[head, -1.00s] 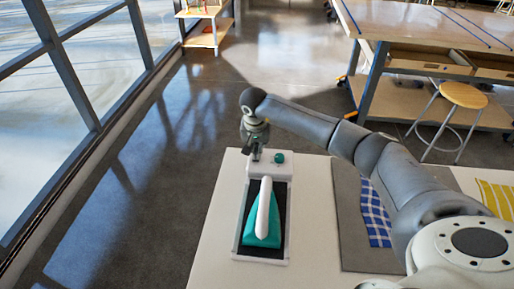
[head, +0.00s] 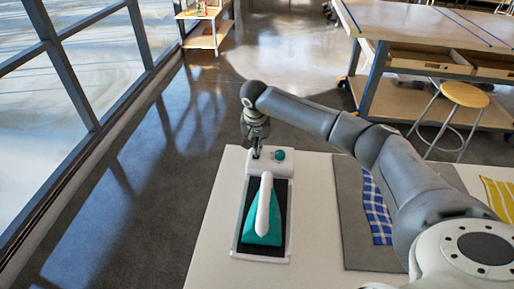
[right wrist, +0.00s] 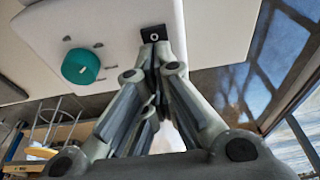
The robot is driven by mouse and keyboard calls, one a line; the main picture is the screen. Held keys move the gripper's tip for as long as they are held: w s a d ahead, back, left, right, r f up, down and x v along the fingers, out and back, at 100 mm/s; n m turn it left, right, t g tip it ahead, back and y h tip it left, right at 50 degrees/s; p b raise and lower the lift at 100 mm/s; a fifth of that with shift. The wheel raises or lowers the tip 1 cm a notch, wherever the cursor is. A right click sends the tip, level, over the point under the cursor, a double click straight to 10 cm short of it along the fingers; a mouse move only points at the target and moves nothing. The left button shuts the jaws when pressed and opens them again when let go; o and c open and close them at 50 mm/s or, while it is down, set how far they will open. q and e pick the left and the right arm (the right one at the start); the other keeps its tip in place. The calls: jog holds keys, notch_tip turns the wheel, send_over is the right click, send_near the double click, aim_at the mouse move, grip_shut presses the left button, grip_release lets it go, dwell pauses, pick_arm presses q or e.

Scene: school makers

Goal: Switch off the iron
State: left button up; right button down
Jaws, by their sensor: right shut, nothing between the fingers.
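The iron (head: 263,222), teal with a white handle, rests on the dark pad of a white station (head: 236,240) on the table. The station's raised far end carries a round teal knob (head: 279,155), which also shows in the right wrist view (right wrist: 81,66). Left of the knob in the head view is a small black switch; in the right wrist view this black switch (right wrist: 154,33) bears a light ring mark. My right gripper (head: 256,153) is shut and empty, fingertips at the switch, partly hiding it. Contact is hard to tell. My left gripper is out of view.
A grey mat (head: 352,215) with a blue checked cloth (head: 376,212) lies right of the station, under my right arm. A yellow striped cloth (head: 497,196) is farther right. A stool (head: 463,95) and workbench stand beyond. The table left of the station is clear.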

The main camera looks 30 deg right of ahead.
jog(key=p+v, duration=0.2)
jog(key=v, duration=0.1)
jog(key=p+v, duration=0.1)
jog(key=shift+w+d+r, duration=0.15)
jog(key=shift+w+r, duration=0.15)
jog(key=shift+r, duration=0.05)
jog(key=shift+s+a+r+b, duration=0.2)
jog(key=shift+s+r+b, duration=0.1)
jog(key=shift+b, duration=0.25)
jog(key=s+a+r+b, duration=0.2)
jog(key=s+r, duration=0.1)
jog(key=r, duration=0.4)
jog(key=shift+s+a+r, duration=0.15)
jog(key=shift+a+r, duration=0.05)
jog(key=shift+r, duration=0.15)
